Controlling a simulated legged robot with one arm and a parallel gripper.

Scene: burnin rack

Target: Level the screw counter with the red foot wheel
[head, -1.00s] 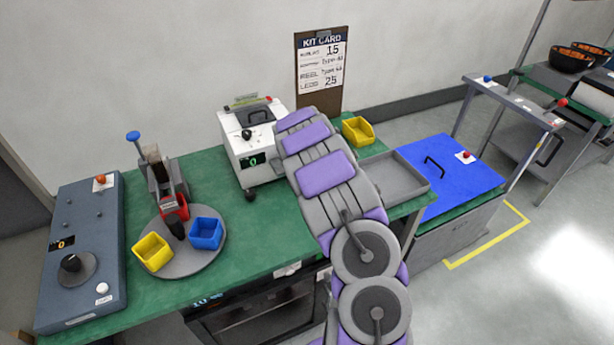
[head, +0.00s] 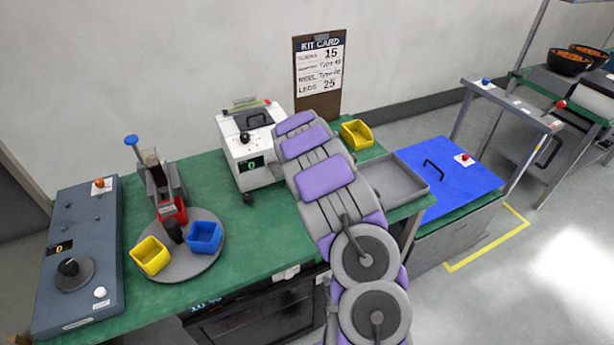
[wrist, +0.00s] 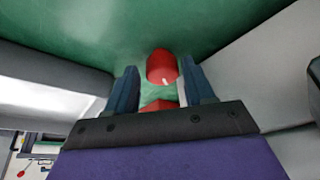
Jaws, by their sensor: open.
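The screw counter (head: 240,155) is a white box on the green table with a dark display showing 0, a black knob and dark feet. My arm covers part of its right side in the head view, and the red foot wheel cannot be seen there. In the wrist view, a rounded red piece with a small white mark, seemingly the foot wheel (wrist: 161,66), lies between the two dark blue fingers of my gripper (wrist: 160,76). The gripper is open, with gaps visible beside the red piece. A second red patch (wrist: 158,105) shows nearer the palm. Contact cannot be told.
Pale grey surfaces flank the fingers in the wrist view. A grey tray (head: 405,172) and a yellow bin (head: 357,135) are right of my arm. A turntable (head: 190,262) with yellow and blue bins is at left. The kit card (head: 318,75) stands behind.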

